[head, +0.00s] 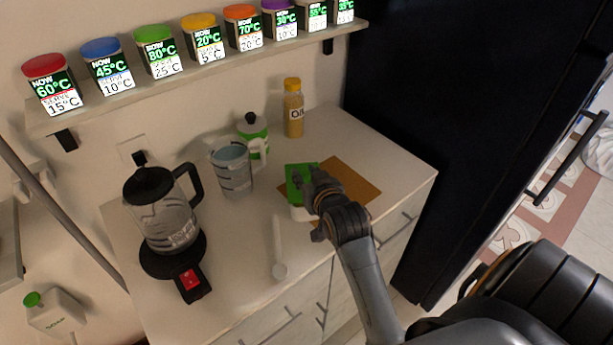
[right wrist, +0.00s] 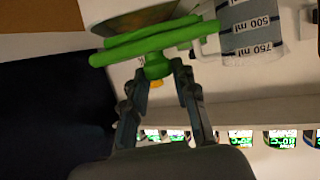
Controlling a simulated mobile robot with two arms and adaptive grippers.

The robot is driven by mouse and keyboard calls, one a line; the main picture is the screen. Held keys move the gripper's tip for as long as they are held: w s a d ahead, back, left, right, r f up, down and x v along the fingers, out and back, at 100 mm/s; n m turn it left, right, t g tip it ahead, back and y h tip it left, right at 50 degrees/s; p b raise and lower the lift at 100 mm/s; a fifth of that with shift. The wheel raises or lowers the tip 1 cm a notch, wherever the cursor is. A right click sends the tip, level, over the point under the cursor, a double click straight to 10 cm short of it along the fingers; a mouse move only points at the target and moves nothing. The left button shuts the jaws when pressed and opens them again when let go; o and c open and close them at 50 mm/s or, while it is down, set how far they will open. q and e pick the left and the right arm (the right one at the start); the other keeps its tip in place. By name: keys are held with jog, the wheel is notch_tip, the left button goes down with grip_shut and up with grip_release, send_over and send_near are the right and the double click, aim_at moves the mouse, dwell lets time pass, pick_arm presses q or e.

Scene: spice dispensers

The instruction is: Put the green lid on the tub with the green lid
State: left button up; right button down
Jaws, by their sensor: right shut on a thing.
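The green lid (head: 298,188) is at the fingers of my right gripper (head: 316,184), above or on a pale tub (head: 302,214) at the front of the counter. In the right wrist view my right gripper (right wrist: 168,70) is shut on the knob under the lid (right wrist: 150,42), as that picture shows it. The lid appears edge-on there, near a tan, rounded surface (right wrist: 140,18) that may be the tub. The gripper and lid hide most of the tub's top, so I cannot tell whether the lid is seated. My left gripper is not in view.
A brown board (head: 358,182) lies at the tub. A measuring jug (head: 232,170), a white-and-green jar (head: 252,130) and a yellow bottle (head: 293,108) stand behind. A glass kettle (head: 165,218) is at left. A spice shelf (head: 200,76) runs above. A dark fridge (head: 440,100) stands right.

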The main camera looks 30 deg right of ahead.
jog(key=shift+f, duration=0.2)
jog(key=shift+f, duration=0.55)
jog(key=c, duration=1)
grip_release()
jog(key=shift+c, duration=0.2)
